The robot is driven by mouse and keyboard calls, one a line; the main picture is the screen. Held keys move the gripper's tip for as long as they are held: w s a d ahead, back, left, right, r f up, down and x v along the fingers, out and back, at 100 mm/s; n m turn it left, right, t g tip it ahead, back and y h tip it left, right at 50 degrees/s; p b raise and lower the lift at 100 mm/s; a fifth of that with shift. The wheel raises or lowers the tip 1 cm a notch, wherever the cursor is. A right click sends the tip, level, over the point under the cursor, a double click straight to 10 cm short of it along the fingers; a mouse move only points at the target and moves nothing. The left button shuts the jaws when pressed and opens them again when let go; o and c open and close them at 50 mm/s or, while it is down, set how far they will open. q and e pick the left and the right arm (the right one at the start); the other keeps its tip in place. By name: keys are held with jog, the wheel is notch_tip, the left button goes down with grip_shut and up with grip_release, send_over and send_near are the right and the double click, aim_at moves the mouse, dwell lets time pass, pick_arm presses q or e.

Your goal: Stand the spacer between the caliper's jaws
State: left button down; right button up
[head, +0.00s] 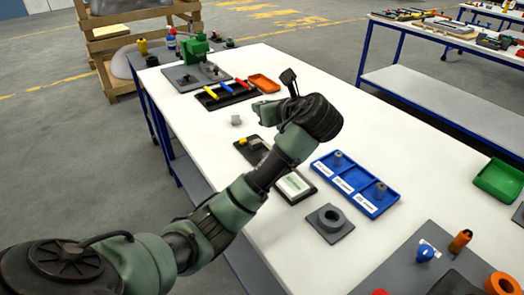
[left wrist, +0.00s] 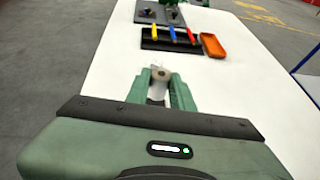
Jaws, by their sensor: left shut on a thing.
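My left gripper (head: 262,113) hangs over the far left part of the white table. In the left wrist view my left gripper (left wrist: 161,86) is shut on a small grey, round-ended piece, which looks like the spacer (left wrist: 160,74). A small grey block (head: 236,120) shows just left of the fingers in the head view; I cannot tell whether it is the same piece. A dark base with yellow and grey parts (head: 252,149), perhaps the caliper, lies nearer than the gripper, partly behind my arm; its jaws are not clear. My right gripper is not in view.
A blue tray (head: 353,187) with grey pieces, a pale display block (head: 296,185) and a grey plate with a ring (head: 331,218) stand to the right. Beyond the gripper are a black tool tray (head: 210,103) and an orange tray (head: 264,83). Bare tabletop surrounds the gripper.

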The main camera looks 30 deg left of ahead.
pick_arm(q)
notch_tip(320, 180, down, 14)
jog(key=shift+r+b, duration=0.2)
jog(key=shift+b, duration=0.4)
